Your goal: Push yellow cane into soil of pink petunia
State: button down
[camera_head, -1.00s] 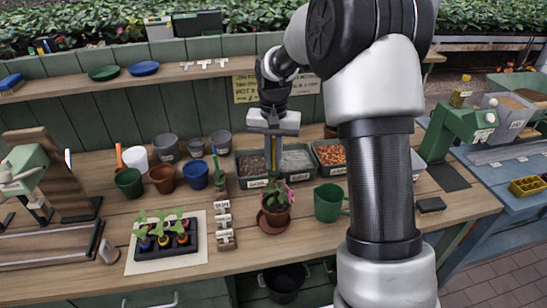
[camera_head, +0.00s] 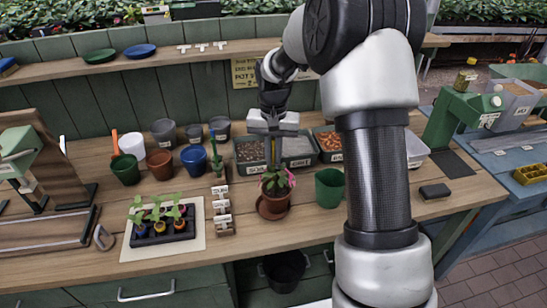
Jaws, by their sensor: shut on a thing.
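The pink petunia (camera_head: 277,181) grows in a terracotta pot (camera_head: 273,205) on a saucer near the middle of the bench. My gripper (camera_head: 272,147) points down right above the plant. It is shut on the yellow cane (camera_head: 271,150), which stands upright between the fingers. Only a short stretch of the cane shows. Its lower end is hidden by the leaves, so I cannot tell whether it touches the soil.
A label rack (camera_head: 222,212) and a seedling tray (camera_head: 162,228) are to the left. Trays of loose material (camera_head: 297,146) sit behind. Several small pots (camera_head: 159,163) stand at the back left.

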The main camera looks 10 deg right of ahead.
dwell(0.4)
jog(key=c, duration=1.8)
grip_release()
jog(key=shift+o, duration=0.2)
notch_tip(320, 180, up, 17)
jog(key=shift+f+p, duration=0.15)
jog(key=shift+p, duration=0.15)
jog(key=shift+r, duration=0.4)
